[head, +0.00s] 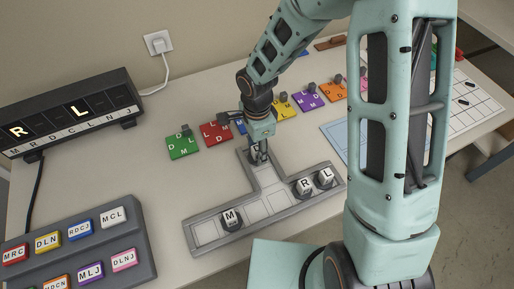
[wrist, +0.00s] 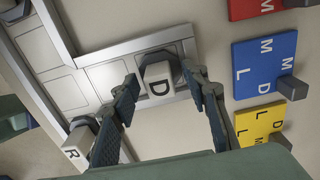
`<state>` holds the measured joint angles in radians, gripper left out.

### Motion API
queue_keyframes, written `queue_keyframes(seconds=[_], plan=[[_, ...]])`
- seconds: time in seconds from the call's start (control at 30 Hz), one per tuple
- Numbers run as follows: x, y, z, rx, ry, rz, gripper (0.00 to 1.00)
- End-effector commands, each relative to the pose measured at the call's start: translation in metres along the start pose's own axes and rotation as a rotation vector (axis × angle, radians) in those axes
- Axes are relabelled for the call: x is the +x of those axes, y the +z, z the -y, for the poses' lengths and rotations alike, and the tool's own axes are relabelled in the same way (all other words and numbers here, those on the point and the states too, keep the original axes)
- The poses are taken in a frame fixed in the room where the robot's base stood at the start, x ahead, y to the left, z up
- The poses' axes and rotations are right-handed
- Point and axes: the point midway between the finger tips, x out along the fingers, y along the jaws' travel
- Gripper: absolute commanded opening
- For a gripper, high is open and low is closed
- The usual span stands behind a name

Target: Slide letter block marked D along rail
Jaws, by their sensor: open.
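The letter block marked D (wrist: 159,80) sits at the closed end of the rail's stem in the wrist view. My gripper (wrist: 160,88) is open, with one finger on each side of the block and visible gaps beside it. In the head view my gripper (head: 259,152) points down over the far end of the stem and mostly hides the D block. The grey T-shaped rail (head: 270,180) lies on the table, its stem meeting a long crossbar.
On the crossbar stand block M (head: 230,218) at the left and blocks R (head: 304,187) and L (head: 325,177) at the right. Coloured plates with knobs, such as the green plate (head: 182,146), line the back. A display box (head: 75,112) and button panel (head: 80,245) stand left.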

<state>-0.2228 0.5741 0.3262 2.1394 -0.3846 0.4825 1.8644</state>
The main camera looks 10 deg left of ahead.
Motion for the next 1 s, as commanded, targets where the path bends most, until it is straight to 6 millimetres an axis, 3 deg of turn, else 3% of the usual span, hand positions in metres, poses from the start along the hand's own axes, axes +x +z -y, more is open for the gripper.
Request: queue_keyframes(seconds=[0.23, 0.7, 1.0], plan=[[-0.013, 0.0, 0.001, 0.001, -0.004, -0.001, 0.42], [-0.097, -0.001, 0.001, 0.0, -0.004, -0.002, 0.42], [-0.12, 0.0, 0.0, 0.0, -0.001, 0.0, 0.42]])
